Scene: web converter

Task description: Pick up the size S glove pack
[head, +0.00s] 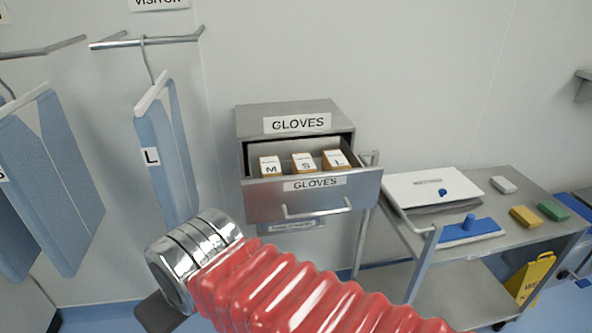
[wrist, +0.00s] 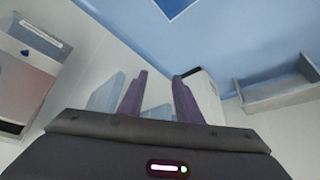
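The size S glove pack (head: 304,163) is a small tan box with a white face marked S. It stands in the open drawer (head: 330,199) of the grey GLOVES cabinet (head: 247,121), between the M pack (head: 270,167) and the L pack (head: 337,160). My gripper (wrist: 157,82) shows in the wrist view with its two purple fingers spread apart and nothing seen between them. In the head view my red arm lies in front, below and left of the drawer, away from the packs; the fingers are not clear there. No pack is seen in the wrist view.
Blue garments (head: 160,150) hang on rails at the left. A steel cart (head: 397,220) at the right holds a white board, a blue-handled tool (head: 470,231) and coloured blocks. A yellow floor sign (head: 530,278) stands behind its lower part. The space in front of the drawer looks clear.

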